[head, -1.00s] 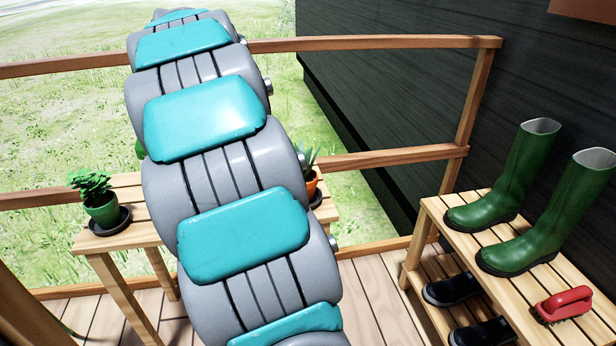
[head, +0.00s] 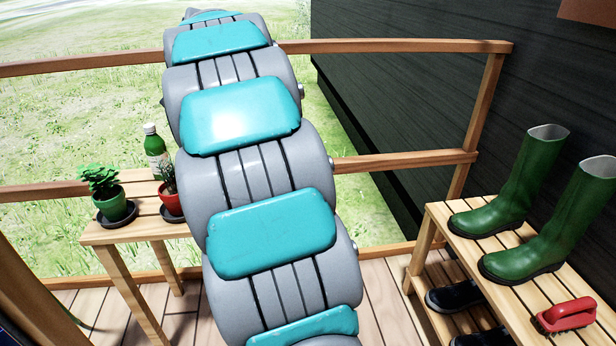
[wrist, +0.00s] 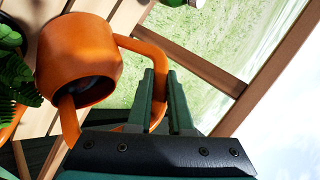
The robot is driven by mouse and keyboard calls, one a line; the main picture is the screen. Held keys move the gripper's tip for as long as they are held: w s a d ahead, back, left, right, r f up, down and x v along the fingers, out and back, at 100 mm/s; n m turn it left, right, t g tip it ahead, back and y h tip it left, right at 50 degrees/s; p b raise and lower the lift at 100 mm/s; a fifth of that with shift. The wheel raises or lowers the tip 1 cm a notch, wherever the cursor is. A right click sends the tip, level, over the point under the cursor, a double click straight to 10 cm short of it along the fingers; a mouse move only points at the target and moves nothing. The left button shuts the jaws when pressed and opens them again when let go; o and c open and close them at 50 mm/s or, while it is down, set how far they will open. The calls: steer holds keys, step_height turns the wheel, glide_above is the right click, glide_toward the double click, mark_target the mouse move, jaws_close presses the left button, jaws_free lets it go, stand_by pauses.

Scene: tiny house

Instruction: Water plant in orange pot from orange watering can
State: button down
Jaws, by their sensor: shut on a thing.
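In the wrist view my gripper (wrist: 164,76) is shut on the looped handle of the orange watering can (wrist: 78,50). The can's dark opening faces the lower part of the picture. An orange strip runs down from the can at lower left; I cannot tell if it is the spout. Green leaves (wrist: 22,98) stand at the left edge, beside the can, with a piece of an orange pot (wrist: 14,124) below them. In the head view my arm hides the gripper, the can and the orange pot. I cannot see any water.
Wooden railing (head: 400,46) runs behind. A shoe rack (head: 432,212) with green boots (head: 523,185) and a red brush (head: 567,314) stands right.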

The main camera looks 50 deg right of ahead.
steer(key=shift+s+d+r, duration=0.15)
steer(key=shift+s+r, duration=0.15)
steer(key=shift+r, duration=0.45)
steer(key=shift+s+d+r+t, duration=0.1)
steer(key=shift+s+r+t, duration=0.15)
steer(key=shift+r+t, duration=0.2)
stand_by(0.6)
